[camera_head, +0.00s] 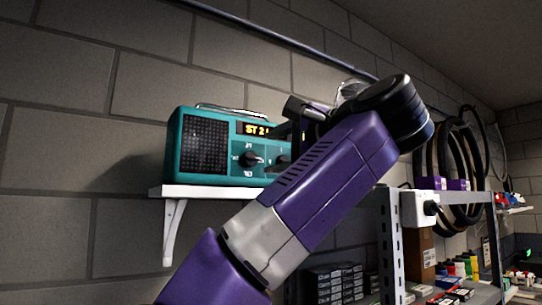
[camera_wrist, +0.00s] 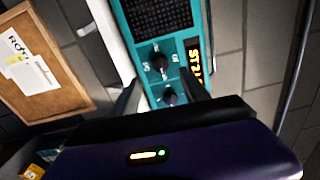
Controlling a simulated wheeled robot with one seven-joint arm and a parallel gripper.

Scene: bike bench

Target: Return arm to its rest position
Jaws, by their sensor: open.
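My arm rises from the bottom of the head view across the middle, bent at a black joint at upper right. My gripper (camera_wrist: 160,88) is open in the wrist view, its two dark fingers pointing at the front of a teal radio (camera_wrist: 157,98). Nothing shows held between the fingers, and I cannot tell whether they touch the radio. In the head view the radio (camera_head: 224,150) stands upright on a white wall shelf (camera_head: 215,191). My arm hides its right end and most of the gripper. Its display reads "ST 2", partly covered.
A metal rack (camera_head: 391,235) with boxes and bottles stands at right, near the arm. Bike tyres (camera_head: 462,165) hang on the wall behind it. A cork board (camera_wrist: 35,65) with papers shows in the wrist view. The wall left of the radio is clear.

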